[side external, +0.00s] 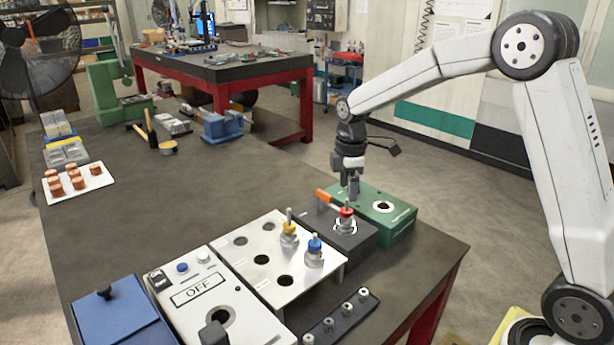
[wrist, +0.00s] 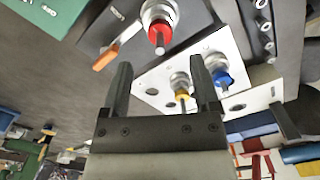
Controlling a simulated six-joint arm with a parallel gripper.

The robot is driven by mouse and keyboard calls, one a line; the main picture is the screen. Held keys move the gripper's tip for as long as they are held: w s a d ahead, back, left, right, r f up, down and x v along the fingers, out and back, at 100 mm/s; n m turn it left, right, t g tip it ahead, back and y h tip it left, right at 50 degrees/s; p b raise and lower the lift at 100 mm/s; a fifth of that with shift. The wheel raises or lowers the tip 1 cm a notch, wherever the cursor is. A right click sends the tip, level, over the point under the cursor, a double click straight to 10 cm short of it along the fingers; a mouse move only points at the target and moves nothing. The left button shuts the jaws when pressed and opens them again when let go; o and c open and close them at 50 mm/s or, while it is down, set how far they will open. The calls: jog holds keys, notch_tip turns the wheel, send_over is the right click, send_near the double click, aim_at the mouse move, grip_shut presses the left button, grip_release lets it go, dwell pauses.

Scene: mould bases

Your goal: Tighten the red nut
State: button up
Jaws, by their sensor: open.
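The red nut (side external: 346,212) sits on an upright bolt with a silver base on a dark grey block (side external: 322,228). It also shows in the wrist view (wrist: 161,38), ahead of my fingers. An orange-handled lever (side external: 326,196) is beside the nut; it lies on the block's side in the wrist view (wrist: 106,56). My gripper (side external: 352,186) is open and empty, pointing down just behind and above the red nut in the side view. In the wrist view both fingers (wrist: 162,72) stand wide apart, with nothing between them. I cannot tell the exact gap to the nut.
A green box (side external: 400,228) with a round hole adjoins the dark block. A white plate (side external: 240,265) with holes holds a yellow nut (side external: 289,229) and a blue nut (side external: 314,245). A control box (side external: 195,290) marked OFF and a blue box (side external: 125,320) stand nearer. The table's middle is clear.

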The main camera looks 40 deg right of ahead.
aim_at(346, 210)
jog(key=shift+f, duration=2.8)
grip_shut()
